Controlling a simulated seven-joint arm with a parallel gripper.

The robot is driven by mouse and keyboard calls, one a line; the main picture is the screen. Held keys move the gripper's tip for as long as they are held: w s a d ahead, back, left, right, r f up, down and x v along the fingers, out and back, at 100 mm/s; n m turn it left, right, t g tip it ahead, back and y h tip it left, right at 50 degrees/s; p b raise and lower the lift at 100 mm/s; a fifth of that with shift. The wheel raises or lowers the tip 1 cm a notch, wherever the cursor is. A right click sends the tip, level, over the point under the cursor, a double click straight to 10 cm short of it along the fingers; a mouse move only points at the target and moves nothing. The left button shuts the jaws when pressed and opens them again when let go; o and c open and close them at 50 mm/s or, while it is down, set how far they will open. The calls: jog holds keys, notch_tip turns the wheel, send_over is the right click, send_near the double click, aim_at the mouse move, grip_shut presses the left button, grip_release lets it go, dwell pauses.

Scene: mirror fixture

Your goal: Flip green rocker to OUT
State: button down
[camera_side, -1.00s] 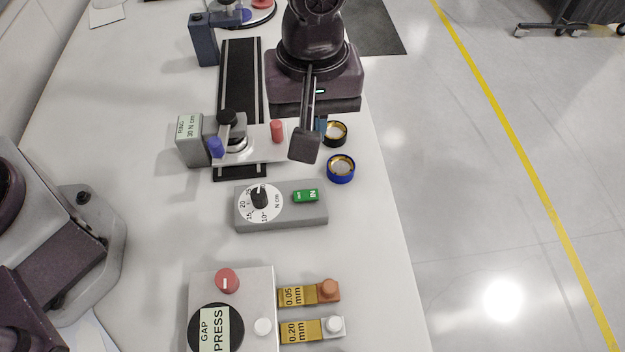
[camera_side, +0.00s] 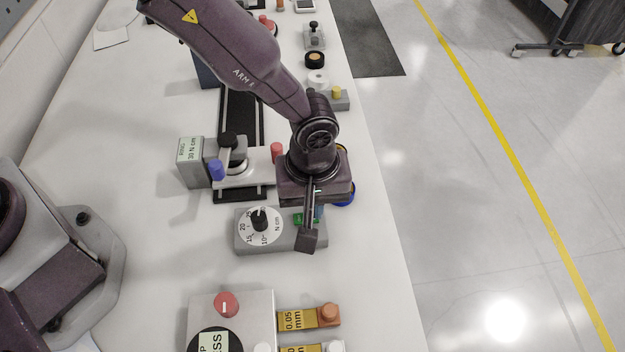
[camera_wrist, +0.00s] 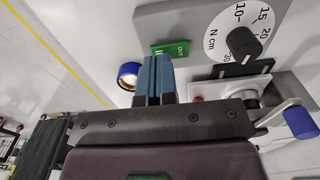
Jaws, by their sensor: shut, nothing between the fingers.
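The green rocker (camera_side: 300,219) sits at the right end of the grey control box (camera_side: 283,244) in the side view and is partly hidden by my gripper. In the wrist view the rocker (camera_wrist: 160,49) shows the word OUT at its right end; its left end carries no lettering that I can read. My gripper (camera_wrist: 153,60) is shut and empty, with its blue fingertips at the lower edge of the rocker in this view. I cannot tell whether they touch it. In the side view my gripper (camera_side: 320,211) is over the right end of the box.
A black knob on a white N cm dial (camera_side: 260,226) is left of the rocker. A fixture with a blue-tipped lever (camera_side: 216,170) and a red knob (camera_side: 277,151) stands behind. A blue ring (camera_wrist: 129,75) lies close by the box.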

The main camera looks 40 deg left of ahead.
jog(key=shift+f, duration=0.55)
jog(key=shift+f, duration=0.25)
jog(key=shift+s, duration=0.1)
jog(key=shift+s+a+r, duration=0.3)
jog(key=shift+s+a, duration=0.15)
jog(key=shift+a, duration=0.05)
